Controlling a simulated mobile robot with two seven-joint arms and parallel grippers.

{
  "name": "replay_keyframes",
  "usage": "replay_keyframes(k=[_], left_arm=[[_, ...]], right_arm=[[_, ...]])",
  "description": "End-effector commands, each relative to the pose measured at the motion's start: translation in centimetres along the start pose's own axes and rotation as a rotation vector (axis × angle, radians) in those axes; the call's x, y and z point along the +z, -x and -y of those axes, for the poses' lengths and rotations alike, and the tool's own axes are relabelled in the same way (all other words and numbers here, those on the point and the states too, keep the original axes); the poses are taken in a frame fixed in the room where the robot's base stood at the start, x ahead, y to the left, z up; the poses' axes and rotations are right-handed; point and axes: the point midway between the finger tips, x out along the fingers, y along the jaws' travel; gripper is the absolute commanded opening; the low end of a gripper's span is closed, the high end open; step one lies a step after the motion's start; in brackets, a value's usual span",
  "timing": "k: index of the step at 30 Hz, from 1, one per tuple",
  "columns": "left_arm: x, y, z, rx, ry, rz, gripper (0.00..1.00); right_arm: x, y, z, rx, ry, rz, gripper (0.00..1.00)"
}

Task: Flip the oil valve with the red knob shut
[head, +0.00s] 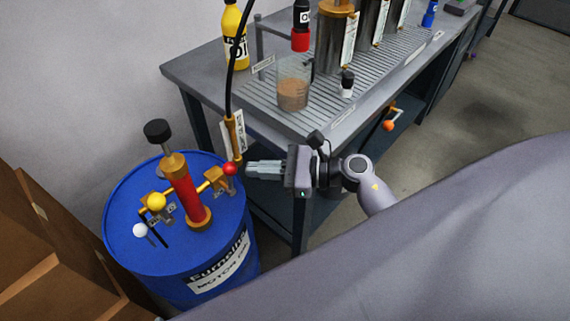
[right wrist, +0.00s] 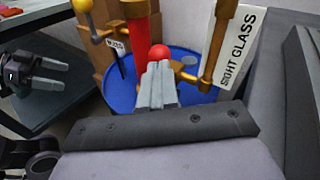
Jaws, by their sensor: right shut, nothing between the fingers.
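The red knob (head: 230,169) sits at the end of a valve lever on the brass pipe right of the red pump (head: 187,192), on top of the blue drum (head: 130,185). My right gripper (head: 249,169) is shut and empty, its fingertips just right of the knob. In the right wrist view the red knob (right wrist: 158,52) shows right beyond the fingertips (right wrist: 159,68); I cannot tell whether they touch.
A yellow knob (head: 156,202) and a white knob (head: 140,230) stand left of the pump. A black hose (head: 229,90) rises behind the valve. A workbench (head: 200,67) with a beaker (head: 292,94) stands behind. Cardboard boxes (head: 40,260) are at left.

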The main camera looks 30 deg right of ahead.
Motion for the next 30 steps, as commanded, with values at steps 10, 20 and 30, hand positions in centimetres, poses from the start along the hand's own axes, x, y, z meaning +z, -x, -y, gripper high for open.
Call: replay_keyframes(k=[10, 20, 30], left_arm=[[-0.1, 0.1, -0.1, -0.003, 0.010, 0.000, 1.00], [-0.1, 0.2, -0.1, -0.004, 0.009, 0.001, 1.00], [-0.6, 0.7, 0.1, -0.007, 0.001, 0.002, 1.00]], right_arm=[[0.0, -1.8, 0.0, -0.001, 0.000, 0.001, 0.00], [0.1, -2.0, -0.1, 0.000, 0.017, -0.012, 0.00], [0.8, -3.3, -1.0, 0.001, 0.143, -0.100, 0.00]])
